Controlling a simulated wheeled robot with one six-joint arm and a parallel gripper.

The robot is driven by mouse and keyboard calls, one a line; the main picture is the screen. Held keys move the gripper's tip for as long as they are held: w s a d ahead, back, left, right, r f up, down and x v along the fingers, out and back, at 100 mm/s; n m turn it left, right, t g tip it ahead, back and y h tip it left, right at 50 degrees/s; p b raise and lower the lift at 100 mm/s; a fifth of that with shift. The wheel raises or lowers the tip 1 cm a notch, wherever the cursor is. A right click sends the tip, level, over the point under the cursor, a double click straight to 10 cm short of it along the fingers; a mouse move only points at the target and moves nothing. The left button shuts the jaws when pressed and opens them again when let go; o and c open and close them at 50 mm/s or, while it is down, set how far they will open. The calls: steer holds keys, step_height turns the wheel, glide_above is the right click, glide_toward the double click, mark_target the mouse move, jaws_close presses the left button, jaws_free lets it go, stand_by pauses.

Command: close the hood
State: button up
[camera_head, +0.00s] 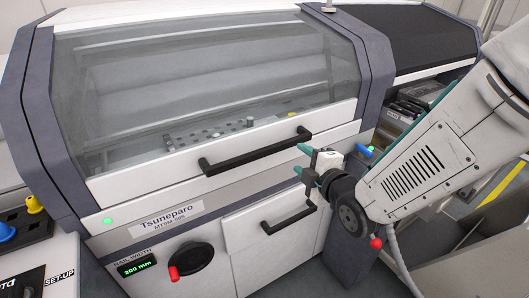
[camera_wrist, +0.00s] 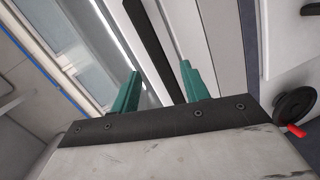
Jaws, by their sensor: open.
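The hood (camera_head: 205,75) is a large clear window in a grey frame with a white front rail. Its rail lies low, close above the machine's front panel; I cannot tell whether a small gap is left. A black bar handle (camera_head: 255,152) runs along the rail. My gripper (camera_head: 301,160) is at the right end of this handle, its two teal fingers apart and empty. In the wrist view, a dark bar (camera_wrist: 147,38), seemingly the handle, runs between the open fingers (camera_wrist: 159,80). I cannot tell whether they touch it.
A lower drawer with a black handle (camera_head: 289,219) sits under the hood, near my gripper. A red-knobbed crank (camera_head: 190,260) and a green display (camera_head: 138,267) are on the front. A dark-covered unit (camera_head: 415,40) stands at the right. A control box with knobs (camera_head: 20,225) is at the left.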

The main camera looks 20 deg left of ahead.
mark_target(265, 154)
steer(key=a+n+y, duration=0.1)
steer(key=a, duration=0.2)
steer(key=w+a+n+y, duration=0.1)
steer(key=a, duration=0.3)
steer(key=a+f+n+y, duration=0.1)
steer(key=a, duration=0.3)
steer(key=shift+w+f+n, duration=0.1)
steer(key=shift+w+n, duration=0.2)
steer(key=shift+w, duration=0.1)
steer(key=shift+d, duration=0.1)
jaws_close()
